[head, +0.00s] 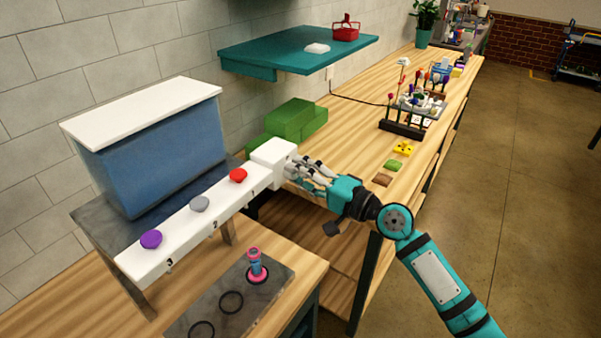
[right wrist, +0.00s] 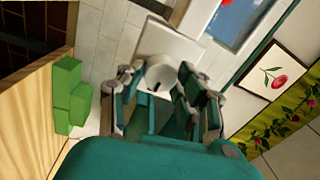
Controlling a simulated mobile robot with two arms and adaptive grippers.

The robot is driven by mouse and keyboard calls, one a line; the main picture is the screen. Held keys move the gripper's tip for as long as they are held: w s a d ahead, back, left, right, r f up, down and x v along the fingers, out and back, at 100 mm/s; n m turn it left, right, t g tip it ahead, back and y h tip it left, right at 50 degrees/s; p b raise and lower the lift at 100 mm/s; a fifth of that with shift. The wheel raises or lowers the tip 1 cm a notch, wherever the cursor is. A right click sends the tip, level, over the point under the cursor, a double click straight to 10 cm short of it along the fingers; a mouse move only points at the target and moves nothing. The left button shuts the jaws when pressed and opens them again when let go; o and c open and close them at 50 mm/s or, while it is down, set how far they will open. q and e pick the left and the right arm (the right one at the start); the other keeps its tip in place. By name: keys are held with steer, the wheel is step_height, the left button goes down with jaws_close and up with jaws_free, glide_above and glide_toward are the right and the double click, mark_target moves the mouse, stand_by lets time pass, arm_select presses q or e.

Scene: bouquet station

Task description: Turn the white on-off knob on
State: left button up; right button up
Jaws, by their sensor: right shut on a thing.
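The white on-off knob (right wrist: 161,72) is a round white knob with a small dark mark, at the end of the white control bar (head: 185,232). My right gripper (right wrist: 158,98) has its fingers on both sides of the knob and is shut on it. In the head view my right gripper (head: 303,170) reaches the white block at the bar's right end, and its fingers mostly hide the knob. The knob's on or off position cannot be told. My left gripper is not in view.
The bar carries purple (head: 151,239), grey (head: 200,203) and red (head: 238,175) knobs below a blue tank (head: 160,155). A pink and blue vase-like piece (head: 256,268) stands on the dark plate (head: 215,310). Green blocks (head: 292,120) lie behind the gripper. A teal shelf (head: 290,52) hangs above.

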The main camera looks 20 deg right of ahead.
steer(key=shift+r, duration=0.1)
steer(key=o, duration=1.1)
steer(key=shift+w, duration=0.1)
steer(key=shift+o, duration=0.2)
steer(key=v, duration=1.2)
